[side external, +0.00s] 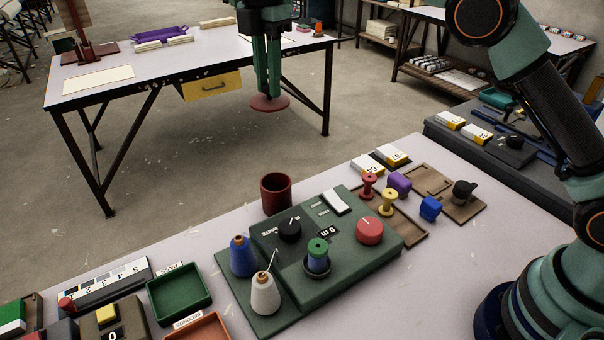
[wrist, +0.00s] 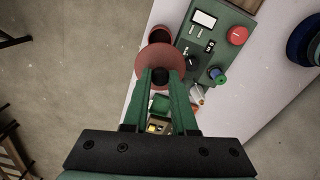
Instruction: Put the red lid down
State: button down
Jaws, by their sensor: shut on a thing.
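My gripper (side external: 267,91) points down and is shut on the red lid (side external: 269,104), a flat round disc. In the wrist view the fingertips (wrist: 160,77) pinch a dark knob at the middle of the lid (wrist: 148,62). The lid is held level in the air, well above the table. The dark red cup (side external: 276,195) stands upright with its open top uncovered, beside the green panel. In the wrist view the cup (wrist: 159,36) shows just past the lid, which hides part of it.
A green tray (side external: 180,293) stands at the near left. Bare tabletop (side external: 215,228) lies left of the cup. A second table (side external: 230,62) stands behind.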

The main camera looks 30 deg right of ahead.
jog(key=shift+r, duration=0.55)
jog(key=shift+w+d+f, duration=0.15)
jog(key=shift+d, duration=0.35)
jog(key=d+f, duration=0.7)
jog(key=d, duration=0.2)
notch_tip(320, 180, down, 20)
jog(key=shift+f, duration=0.1)
jog(key=shift+f, duration=0.1)
jog(key=c, duration=0.7)
grip_release()
